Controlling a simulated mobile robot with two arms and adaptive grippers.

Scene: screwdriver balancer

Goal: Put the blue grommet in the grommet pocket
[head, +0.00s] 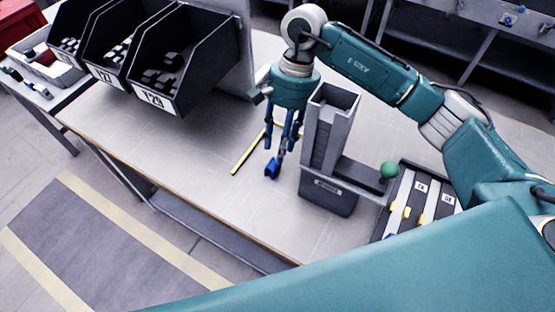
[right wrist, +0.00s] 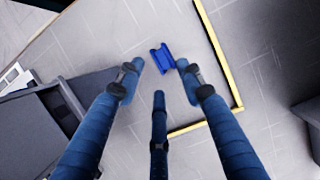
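The blue grommet (head: 272,169), a small spool-like piece, is just below my right gripper's fingertips in the head view. In the right wrist view the grommet (right wrist: 161,59) shows between the two upper fingertips, a little beyond them. My right gripper (head: 281,147) points down over the table with its three blue fingers spread; it also shows in the right wrist view (right wrist: 160,72). It looks open, and I cannot tell whether a fingertip touches the grommet. My left gripper is not in view. I cannot pick out the grommet pocket for certain.
A grey upright dispenser (head: 330,135) stands close right of the gripper. A dark tray (head: 405,190) with light strips and yellow pieces lies farther right, near a green knob (head: 389,170). Yellow edging (head: 247,154) marks the table (head: 190,160). Black bins (head: 190,60) stand back left.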

